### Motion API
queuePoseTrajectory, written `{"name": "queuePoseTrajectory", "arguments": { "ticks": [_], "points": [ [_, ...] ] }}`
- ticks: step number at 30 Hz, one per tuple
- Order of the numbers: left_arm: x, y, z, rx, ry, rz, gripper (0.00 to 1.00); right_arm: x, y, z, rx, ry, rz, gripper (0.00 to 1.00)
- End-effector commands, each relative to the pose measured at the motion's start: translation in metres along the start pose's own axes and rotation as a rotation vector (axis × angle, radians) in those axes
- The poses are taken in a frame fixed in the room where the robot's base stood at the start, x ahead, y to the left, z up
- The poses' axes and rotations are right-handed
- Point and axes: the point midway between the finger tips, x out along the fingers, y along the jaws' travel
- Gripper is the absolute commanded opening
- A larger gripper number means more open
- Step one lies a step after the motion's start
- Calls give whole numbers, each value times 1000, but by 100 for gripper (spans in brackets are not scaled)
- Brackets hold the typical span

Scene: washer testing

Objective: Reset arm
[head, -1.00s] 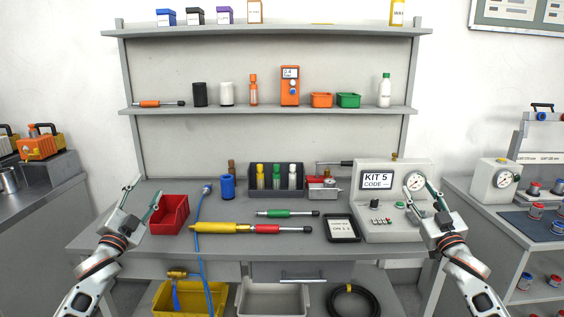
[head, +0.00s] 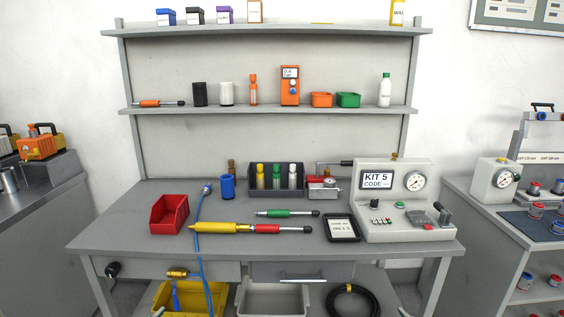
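Neither of my grippers shows clearly in the head view, and no arm reaches over the workbench (head: 130,215). Only small pale fragments show at the bottom edge, and I cannot tell what they are. The bench holds a red bin (head: 169,214), a blue cylinder (head: 227,187), a yellow tool with a red section (head: 222,228), a green tool (head: 287,213), a dark tray (head: 342,228) and a test unit labelled KIT 5 (head: 377,181) with a gauge.
A grey rack (head: 276,191) holds small bottles at the back. A blue hose (head: 197,235) hangs over the front edge. Below are a drawer (head: 303,271), a yellow bin (head: 215,302) and a black coiled hose (head: 352,303). Side counters flank the bench.

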Motion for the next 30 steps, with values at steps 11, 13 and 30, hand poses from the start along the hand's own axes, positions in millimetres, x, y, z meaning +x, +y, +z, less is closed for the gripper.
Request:
{"name": "queuePoseTrajectory", "arguments": {
  "ticks": [11, 13, 30],
  "points": [
    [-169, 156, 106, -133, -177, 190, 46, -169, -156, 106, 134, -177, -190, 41],
    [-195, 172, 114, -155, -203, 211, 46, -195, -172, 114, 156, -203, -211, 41],
    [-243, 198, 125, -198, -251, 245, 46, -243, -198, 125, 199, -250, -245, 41]
  ]
}}
